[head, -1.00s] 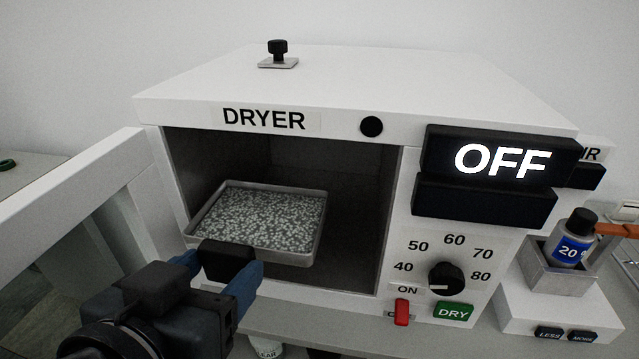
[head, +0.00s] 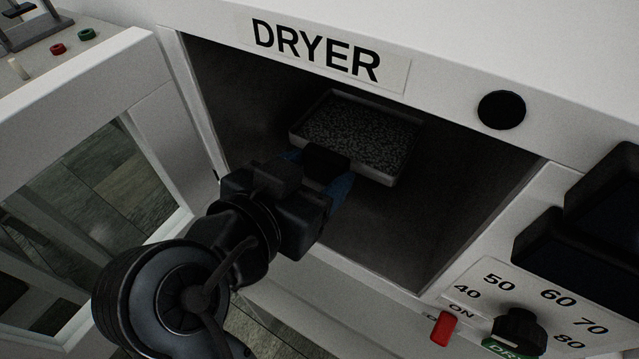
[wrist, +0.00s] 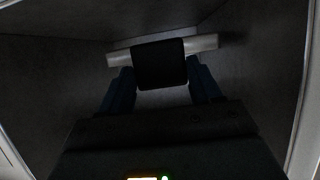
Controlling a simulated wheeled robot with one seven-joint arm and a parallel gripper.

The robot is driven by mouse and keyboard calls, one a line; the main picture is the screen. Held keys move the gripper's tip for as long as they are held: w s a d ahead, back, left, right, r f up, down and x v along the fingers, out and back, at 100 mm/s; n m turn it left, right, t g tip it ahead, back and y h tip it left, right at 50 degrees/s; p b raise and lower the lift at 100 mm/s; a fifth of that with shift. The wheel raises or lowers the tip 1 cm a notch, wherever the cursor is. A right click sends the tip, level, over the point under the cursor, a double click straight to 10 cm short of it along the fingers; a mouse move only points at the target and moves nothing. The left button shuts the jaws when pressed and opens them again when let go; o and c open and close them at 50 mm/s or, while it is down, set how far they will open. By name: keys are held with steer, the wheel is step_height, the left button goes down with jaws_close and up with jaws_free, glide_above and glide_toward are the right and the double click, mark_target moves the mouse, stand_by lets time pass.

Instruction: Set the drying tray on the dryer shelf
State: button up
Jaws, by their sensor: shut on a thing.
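The drying tray (head: 398,168) is a shallow pale metal tray filled with speckled grey-white granules. In the head view it is inside the dryer chamber, toward the back. My gripper (head: 322,172) reaches in through the opening, its blue fingers shut on the tray's black handle at the near edge. In the wrist view the black handle (wrist: 160,64) sits between my fingers, with the tray's pale rim (wrist: 204,43) behind it. The dryer shelf (head: 420,225) is the dark chamber floor. Whether the tray touches it or hangs just above is too dark to tell.
The dryer door (head: 95,165) stands open on the left, with its window frame beside my arm. The chamber's right wall (head: 485,215) has free room before it. A dial (head: 520,330) and a red switch (head: 443,328) are on the front panel at right.

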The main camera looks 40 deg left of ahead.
steer(key=shift+f, duration=2)
steer(key=o, duration=1.3)
steer(key=b+v, duration=0.1)
steer(key=v, duration=1.1)
